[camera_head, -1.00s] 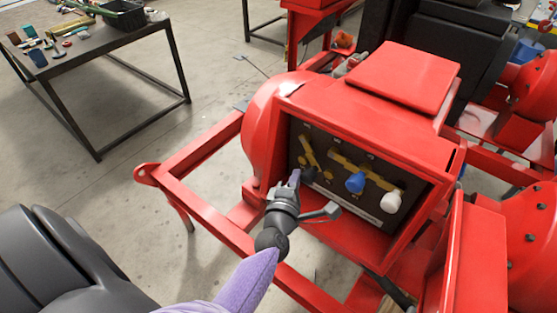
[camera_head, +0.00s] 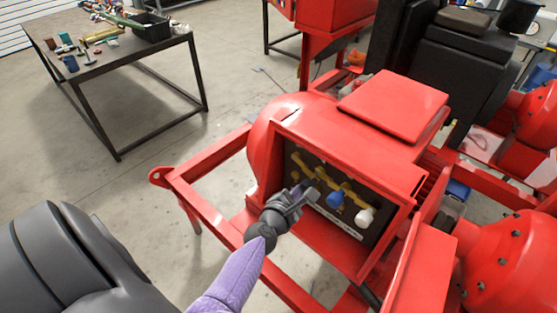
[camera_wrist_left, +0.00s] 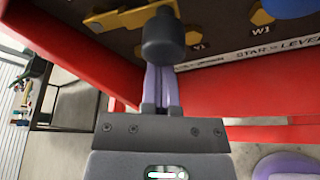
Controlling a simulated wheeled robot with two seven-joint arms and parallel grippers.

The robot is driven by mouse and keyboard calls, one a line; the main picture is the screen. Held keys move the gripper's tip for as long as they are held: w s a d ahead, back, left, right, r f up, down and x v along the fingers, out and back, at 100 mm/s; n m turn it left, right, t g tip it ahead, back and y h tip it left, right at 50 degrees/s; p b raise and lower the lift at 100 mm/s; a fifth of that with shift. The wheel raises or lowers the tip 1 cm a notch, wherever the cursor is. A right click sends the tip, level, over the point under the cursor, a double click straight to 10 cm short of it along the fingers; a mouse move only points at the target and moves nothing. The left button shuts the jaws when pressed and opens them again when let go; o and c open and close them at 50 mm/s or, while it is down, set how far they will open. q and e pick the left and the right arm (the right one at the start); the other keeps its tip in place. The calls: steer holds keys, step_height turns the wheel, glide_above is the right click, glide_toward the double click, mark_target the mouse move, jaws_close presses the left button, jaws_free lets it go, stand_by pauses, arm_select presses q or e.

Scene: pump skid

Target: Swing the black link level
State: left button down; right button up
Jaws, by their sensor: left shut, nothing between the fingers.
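The black link's dark cylindrical knob (camera_wrist_left: 163,38) stands out from a dark panel (camera_head: 366,233) in the red housing. In the left wrist view a yellow lever (camera_wrist_left: 122,17) lies behind the knob, running sideways with a slight tilt. My left gripper (camera_head: 303,190) is at the panel's lower left, in front of the knob, and hides it in the head view. Its lilac fingers (camera_wrist_left: 161,84) are shut with nothing between them. Their tips end just under the knob; I cannot tell whether they touch it. My right gripper is not in view.
A blue knob (camera_head: 335,200) and a white knob (camera_head: 364,217) stick out to the right on the same panel. The red housing (camera_head: 340,152) frames the panel, with a red rail (camera_head: 205,200) at left. A table (camera_head: 125,52) with tools stands back left over open floor.

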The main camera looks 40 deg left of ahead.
arm_select(q)
steer(key=n+p, duration=0.1)
steer(key=r+n+h+p, duration=0.1)
steer(key=shift+d+r+p, duration=0.3)
steer(key=shift+p, duration=0.1)
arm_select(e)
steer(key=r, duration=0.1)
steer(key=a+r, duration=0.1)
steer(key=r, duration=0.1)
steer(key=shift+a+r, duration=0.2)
arm_select(q)
steer(key=shift+d, duration=0.1)
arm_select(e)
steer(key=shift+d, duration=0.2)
arm_select(q)
steer(key=shift+r, duration=0.1)
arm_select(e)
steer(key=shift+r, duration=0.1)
